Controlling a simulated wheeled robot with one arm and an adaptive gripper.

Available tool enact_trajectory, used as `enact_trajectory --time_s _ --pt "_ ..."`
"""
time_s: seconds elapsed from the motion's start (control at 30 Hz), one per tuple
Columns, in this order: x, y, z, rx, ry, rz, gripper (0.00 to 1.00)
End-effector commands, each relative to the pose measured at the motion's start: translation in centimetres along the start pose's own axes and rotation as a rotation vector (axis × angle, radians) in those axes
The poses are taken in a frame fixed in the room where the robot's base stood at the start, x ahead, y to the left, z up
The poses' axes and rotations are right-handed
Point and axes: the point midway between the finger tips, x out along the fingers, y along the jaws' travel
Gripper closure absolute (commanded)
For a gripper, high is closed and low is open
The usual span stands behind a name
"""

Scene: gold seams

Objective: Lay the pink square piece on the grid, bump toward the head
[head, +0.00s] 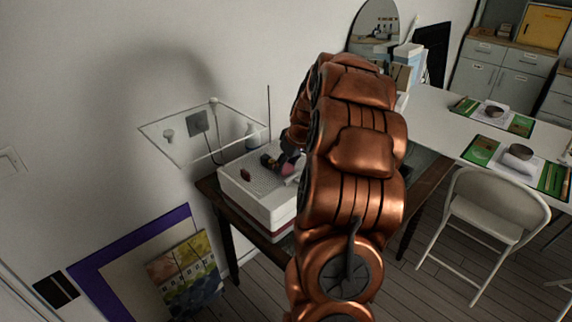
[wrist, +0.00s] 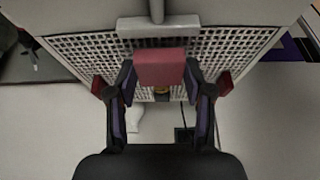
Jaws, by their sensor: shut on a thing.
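The pink square piece (wrist: 160,68) is held between the two fingertips of my gripper (wrist: 160,74) in the wrist view. It looks dull red there, and its bump is not clearly visible. The white perforated grid (wrist: 75,48) spreads behind the piece and fingers. A grey T-shaped head (wrist: 158,27) lies just beyond the piece, at the top. In the head view my gripper (head: 279,162) is low over the grid on top of a white box (head: 262,201), partly hidden by my copper arm. I cannot tell whether the piece touches the grid.
A small dark red piece (head: 246,174) lies on the grid's left part. The box stands on a dark table (head: 214,193) by the wall. A thin upright rod (head: 268,110) rises behind the box. A white folding chair (head: 486,211) and long white table stand at right.

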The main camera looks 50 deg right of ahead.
Motion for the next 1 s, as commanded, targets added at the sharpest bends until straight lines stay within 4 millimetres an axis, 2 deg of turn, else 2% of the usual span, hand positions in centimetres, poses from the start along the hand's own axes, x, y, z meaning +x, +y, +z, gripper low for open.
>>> enact_trajectory --time_s 1.0 --pt "0.98 0.01 0.4 0.0 0.0 0.0 0.86"
